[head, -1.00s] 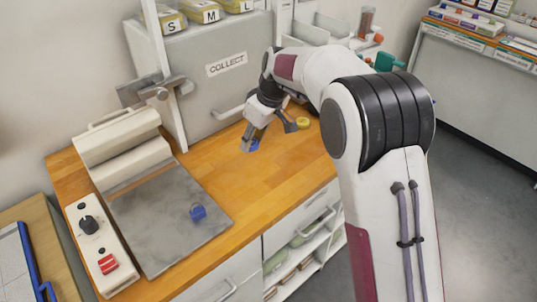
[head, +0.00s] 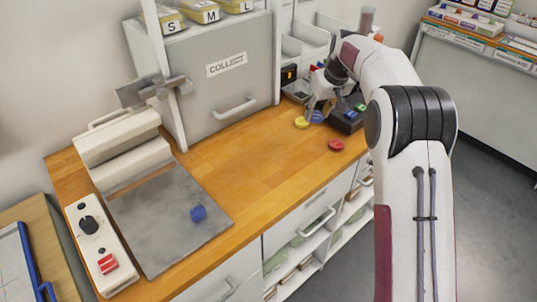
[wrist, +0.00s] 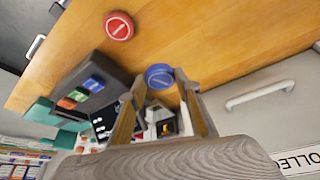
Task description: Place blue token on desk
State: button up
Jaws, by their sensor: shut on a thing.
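The blue token (head: 316,117) is a round disc with a pale mark on its face. My gripper (head: 317,106) is shut on it at the far right of the wooden desk (head: 240,165). In the wrist view the blue token (wrist: 159,76) sits between the two fingertips (wrist: 160,78). It is low, close to the desk top; I cannot tell whether it touches. The yellow token (head: 301,122) lies on the desk just left of it. The red token (head: 336,145) lies nearer the front edge and also shows in the wrist view (wrist: 119,26).
A dark box with coloured blocks (head: 347,117) stands right beside my gripper. The grey COLLECT cabinet (head: 205,85) stands behind. A metal plate (head: 150,225) bears a small blue object (head: 198,213). The desk's middle is clear.

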aim_at(318, 118)
dwell(0.4)
jog(key=shift+f, duration=2)
jog(key=shift+f, duration=0.1)
jog(key=shift+f, duration=1.9)
jog(key=shift+f, duration=0.15)
jog(key=o, duration=1)
jog(key=shift+c, duration=0.2)
